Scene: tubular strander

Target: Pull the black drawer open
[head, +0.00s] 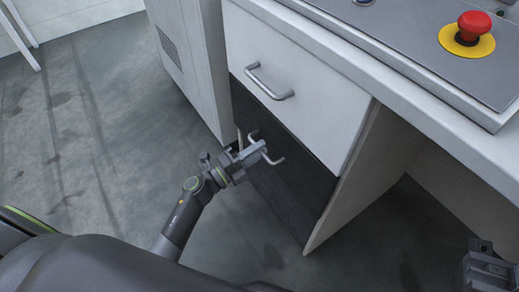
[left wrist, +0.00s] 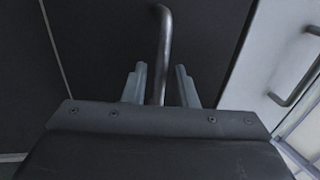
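The black drawer (head: 292,198) sits below a white drawer in the cabinet, and its front looks about flush with the white one. Its metal bar handle (head: 277,160) is partly hidden by my left gripper (head: 258,148). In the left wrist view the dark drawer front (left wrist: 95,45) fills the middle, and the handle (left wrist: 163,40) runs down between the two fingers of my left gripper (left wrist: 161,82). The fingers are apart, with a visible gap on both sides of the bar. My right gripper (head: 487,270) shows only in part at the lower right corner; its fingers are unclear.
The white drawer (head: 290,70) with its own handle (head: 268,86) is above. A console top with a red emergency button (head: 474,24) overhangs at upper right. A grey cabinet (head: 190,60) stands to the left. The floor (head: 110,150) in front is clear.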

